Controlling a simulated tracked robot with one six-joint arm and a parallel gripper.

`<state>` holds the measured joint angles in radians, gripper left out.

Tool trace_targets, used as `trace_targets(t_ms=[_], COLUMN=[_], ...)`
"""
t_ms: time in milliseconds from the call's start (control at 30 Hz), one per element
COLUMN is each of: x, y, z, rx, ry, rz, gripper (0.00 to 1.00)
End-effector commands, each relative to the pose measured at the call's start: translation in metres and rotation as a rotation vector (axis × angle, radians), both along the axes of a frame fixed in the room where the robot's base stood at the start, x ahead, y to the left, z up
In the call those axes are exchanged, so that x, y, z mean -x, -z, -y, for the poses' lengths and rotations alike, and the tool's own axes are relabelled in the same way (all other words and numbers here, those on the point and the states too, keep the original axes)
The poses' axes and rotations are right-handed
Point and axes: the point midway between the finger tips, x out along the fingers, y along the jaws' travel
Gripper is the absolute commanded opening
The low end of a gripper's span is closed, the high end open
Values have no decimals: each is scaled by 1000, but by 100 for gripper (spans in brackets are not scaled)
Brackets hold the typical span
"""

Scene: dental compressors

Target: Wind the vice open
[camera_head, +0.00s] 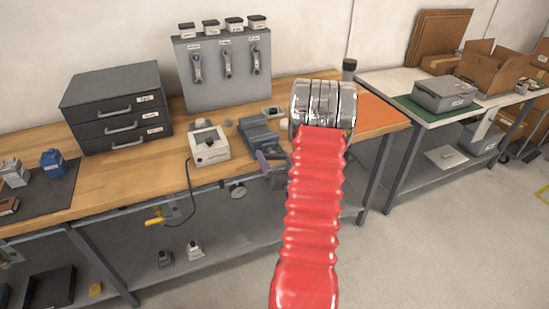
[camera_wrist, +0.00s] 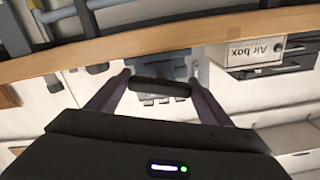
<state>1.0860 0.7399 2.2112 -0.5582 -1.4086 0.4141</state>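The grey-blue vice (camera_head: 257,134) stands at the front edge of the wooden bench, left of my chrome wrist. My gripper (camera_head: 272,168) is at the bench's front edge, just in front of the vice, partly hidden by my red arm. In the wrist view, the two dark purple fingers of my gripper (camera_wrist: 160,80) are wide apart. A black bar (camera_wrist: 160,88), which looks like the vice's handle, lies crosswise between them. Its ends appear close to the fingertips; I cannot tell whether they touch. Part of the blue-grey vice body (camera_wrist: 168,68) shows beyond the bar. The vice jaws are not clear.
A white box with a cable (camera_head: 209,147) stands left of the vice. A dark drawer cabinet (camera_head: 116,108) and a grey panel with hanging tools (camera_head: 222,72) are behind. An orange mat (camera_head: 380,114) lies right. The bench edge (camera_wrist: 150,42) crosses the wrist view.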

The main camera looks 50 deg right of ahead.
Motion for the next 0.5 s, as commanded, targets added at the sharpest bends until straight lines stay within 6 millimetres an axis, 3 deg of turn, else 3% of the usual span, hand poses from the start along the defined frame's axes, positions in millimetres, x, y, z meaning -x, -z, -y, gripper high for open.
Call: trace_targets(t_ms=[333, 500], x=[1, 1], y=[0, 0], z=[0, 0], rx=[0, 11], ry=[1, 2], rz=[0, -7], gripper=[48, 48])
